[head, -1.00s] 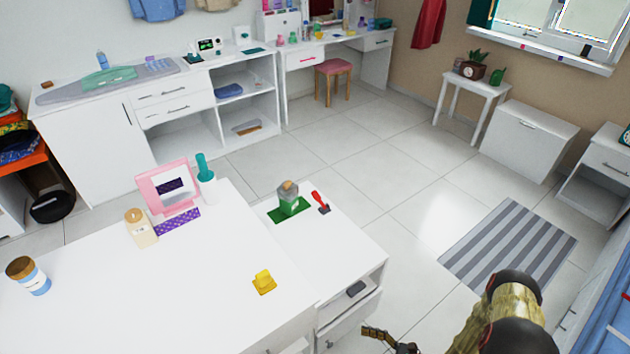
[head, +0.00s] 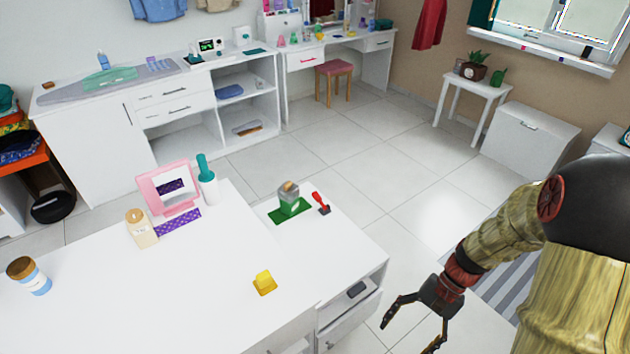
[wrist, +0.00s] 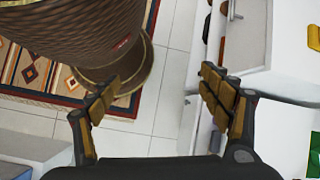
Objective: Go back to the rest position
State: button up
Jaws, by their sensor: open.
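My gripper (head: 413,327) is in the lower right of the head view, right of the white island's drawers and over the tiled floor. Its two fingers are spread apart with nothing between them. In the wrist view the gripper (wrist: 160,97) also shows open and empty, with floor tiles between the fingertips. My arm fills the right side of the head view, bent, with the gripper hanging low.
The white island (head: 215,290) stands left of my gripper, with an open drawer (head: 352,300) on its near side. A yellow object (head: 265,282) lies on top. A striped rug (head: 512,285) is partly behind my arm. Open tiled floor lies beyond.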

jog(key=s+a+r+n+t+h, duration=0.1)
jog(key=r+n+t+h, duration=0.1)
jog(key=r, duration=0.7)
jog(key=s+a+r+n+t+h, duration=0.1)
jog(key=s+r+n+t, duration=0.1)
jog(key=r, duration=0.7)
jog(key=s+a+r+n+t+h, duration=0.1)
jog(key=r+n+t+h, duration=0.1)
jog(key=r+t, duration=0.3)
notch_tip(320, 180, up, 5)
jog(key=shift+s+a+f+n+h, duration=0.1)
jog(key=shift+s+a+n+h, duration=0.25)
jog(key=shift+n, duration=0.45)
jog(key=shift+w, duration=0.1)
